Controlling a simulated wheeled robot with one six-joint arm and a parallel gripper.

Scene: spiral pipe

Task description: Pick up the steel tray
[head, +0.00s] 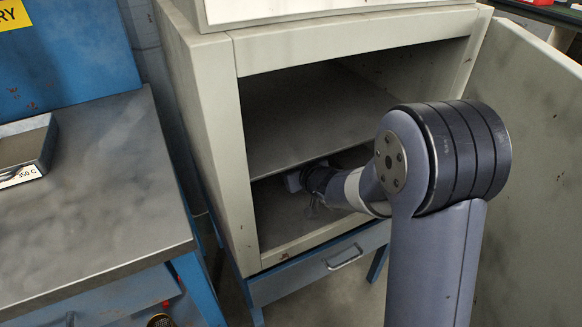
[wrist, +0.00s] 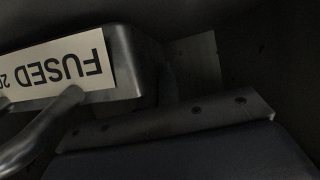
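A dark grey steel tray (wrist: 126,60) shows in the wrist view at the upper left. Its end is rounded, and a white label (wrist: 70,68) on its side reads "FUSED", upside down. In the head view my gripper (head: 312,207) reaches into the cabinet's dark lower compartment, where the labelled tray cannot be made out. Another steel tray (head: 40,146), labelled "350 C", lies on the left table.
The pale cabinet (head: 213,140) has a shelf (head: 300,115) just above my wrist and side walls close by. Its open door (head: 540,150) stands to the right of my arm. The metal table (head: 105,190) on the left is mostly bare.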

